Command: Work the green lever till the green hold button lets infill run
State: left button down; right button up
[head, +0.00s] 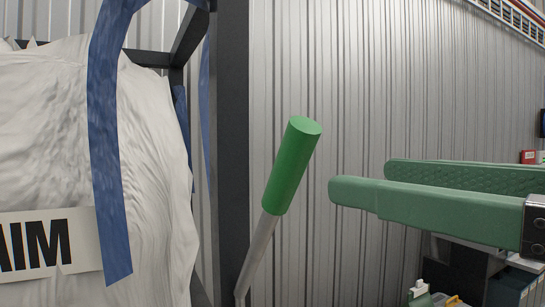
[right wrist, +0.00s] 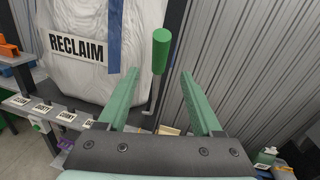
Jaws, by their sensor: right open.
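The green lever (head: 291,166) has a cylindrical green grip on a thin grey rod and leans to the right beside a dark post. It also shows in the right wrist view (right wrist: 161,52), ahead of the fingers and between their lines. My right gripper (head: 360,182) has two green fingers and comes in from the right in the head view. It is open and empty, its tips a short way right of the lever grip and apart from it. In the right wrist view the open fingers (right wrist: 160,82) point toward the lever. My left gripper is not in view.
A large white bag (head: 150,135) with a RECLAIM label (right wrist: 76,46) and blue straps hangs in a dark frame (head: 233,130) left of the lever. A corrugated metal wall (head: 380,90) stands behind. A shelf with several labels (right wrist: 45,112) is at lower left.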

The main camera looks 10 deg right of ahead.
aim_at(301, 172)
jog(key=b+x, duration=0.2)
jog(key=x, duration=0.7)
jog(key=shift+w+a+f, duration=0.1)
jog(key=shift+w+a, duration=0.1)
jog(key=shift+w, duration=0.15)
jog(key=shift+w+a, duration=0.3)
jog(key=shift+w, duration=0.3)
jog(key=shift+c, duration=0.4)
grip_shut()
